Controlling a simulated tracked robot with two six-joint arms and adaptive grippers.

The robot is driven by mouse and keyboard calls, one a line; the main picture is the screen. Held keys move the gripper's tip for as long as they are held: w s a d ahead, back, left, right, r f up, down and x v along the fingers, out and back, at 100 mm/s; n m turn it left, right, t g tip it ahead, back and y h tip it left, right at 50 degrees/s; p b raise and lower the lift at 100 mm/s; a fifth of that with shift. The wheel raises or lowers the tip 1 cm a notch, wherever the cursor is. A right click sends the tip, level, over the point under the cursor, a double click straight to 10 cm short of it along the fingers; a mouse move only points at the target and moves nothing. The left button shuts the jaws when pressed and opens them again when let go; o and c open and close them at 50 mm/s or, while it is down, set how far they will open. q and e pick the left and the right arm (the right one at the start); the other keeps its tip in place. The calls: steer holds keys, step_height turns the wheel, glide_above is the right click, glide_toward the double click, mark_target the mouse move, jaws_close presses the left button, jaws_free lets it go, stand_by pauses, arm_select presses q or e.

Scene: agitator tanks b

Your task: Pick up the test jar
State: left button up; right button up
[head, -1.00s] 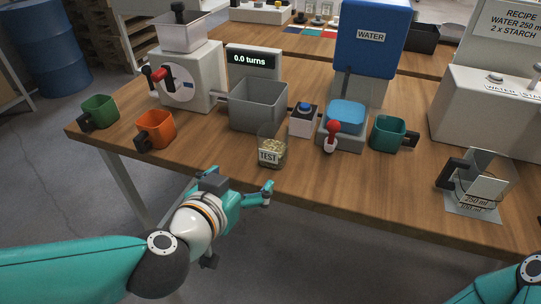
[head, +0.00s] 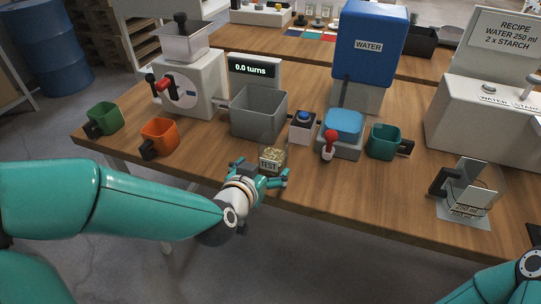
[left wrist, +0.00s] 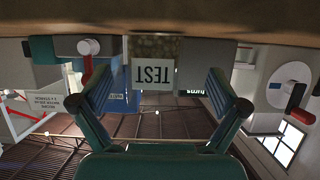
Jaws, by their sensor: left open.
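The test jar (head: 272,155) is a small clear jar with pale grainy contents and a white TEST label. It stands upright near the front edge of the wooden table. My left gripper (head: 262,169) is open at the table's front edge, its fingers spread to either side of the jar's near face. In the left wrist view, which is upside down, the jar (left wrist: 153,48) shows between the tips of the open fingers (left wrist: 164,70), with a visible gap on both sides. Whether the fingertips reach past its sides is unclear. My right gripper is out of view.
A grey bin (head: 258,112) stands behind the jar, with a blue-button box (head: 302,127) and a red-handled dispenser (head: 341,141) to the right. An orange cup (head: 160,135) is to the left. A teal cup (head: 383,141) and a clear measuring jug (head: 470,190) stand farther right.

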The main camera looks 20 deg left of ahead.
mark_target(269, 165)
arm_select(q)
steer(key=shift+d+x, duration=0.2)
steer(key=shift+x, duration=1.15)
steer(key=shift+d+x, duration=0.15)
steer(key=shift+x, duration=1.25)
steer(key=shift+s, duration=0.1)
steer(key=c, duration=1.3)
steer(key=shift+c, duration=0.2)
steer(key=shift+r, duration=0.2)
steer(key=shift+r+p, duration=0.45)
steer(key=shift+r, duration=0.8)
step_height(269, 165, up, 17)
steer(key=p, duration=0.8)
steer(key=shift+p, duration=0.3)
